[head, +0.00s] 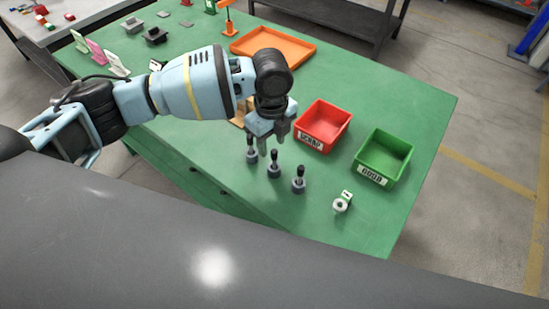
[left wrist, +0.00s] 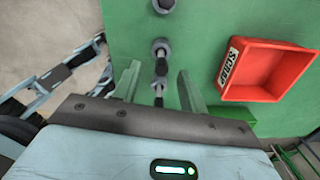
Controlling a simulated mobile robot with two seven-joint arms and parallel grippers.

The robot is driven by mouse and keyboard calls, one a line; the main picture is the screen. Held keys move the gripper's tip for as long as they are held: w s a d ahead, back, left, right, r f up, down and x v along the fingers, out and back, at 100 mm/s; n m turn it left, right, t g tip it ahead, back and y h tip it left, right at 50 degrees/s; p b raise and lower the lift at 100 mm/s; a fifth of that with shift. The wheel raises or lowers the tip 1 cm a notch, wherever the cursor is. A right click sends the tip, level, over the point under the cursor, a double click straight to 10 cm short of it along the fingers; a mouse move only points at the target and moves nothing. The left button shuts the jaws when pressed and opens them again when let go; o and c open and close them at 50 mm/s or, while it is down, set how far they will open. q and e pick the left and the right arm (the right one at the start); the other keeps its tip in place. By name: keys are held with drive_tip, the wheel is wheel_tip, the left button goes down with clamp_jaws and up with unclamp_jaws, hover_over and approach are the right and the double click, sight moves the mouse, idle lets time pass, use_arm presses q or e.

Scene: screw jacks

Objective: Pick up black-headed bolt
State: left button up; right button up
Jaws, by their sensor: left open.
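Three black-headed bolts stand upright in grey round bases in a row on the green table: a left one (head: 252,184), a middle one (head: 274,168) and a right one (head: 298,182). My left gripper (head: 267,138) is open and points down above the left end of the row. In the left wrist view, one bolt (left wrist: 159,70) shows between the spread fingers of the gripper (left wrist: 160,90). Two more bases (left wrist: 160,45) lie beyond. My right gripper is not in view.
A red bin marked SCRAP (head: 309,140) and a green bin marked GOOD (head: 372,181) stand right of the bolts. A white round part (head: 341,205) lies near the front edge. An orange tray (head: 272,43) is behind the arm.

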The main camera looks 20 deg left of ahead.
sight(274, 151)
use_arm(q)
drive_tip(key=shift+w+f, duration=0.1)
drive_tip(key=shift+f, duration=0.25)
drive_tip(key=shift+d+f, duration=0.2)
drive_tip(key=shift+f, duration=1.1)
drive_tip(key=shift+d+f, duration=0.15)
drive_tip(key=shift+f, duration=1.1)
drive_tip(key=shift+c, duration=0.3)
clamp_jaws()
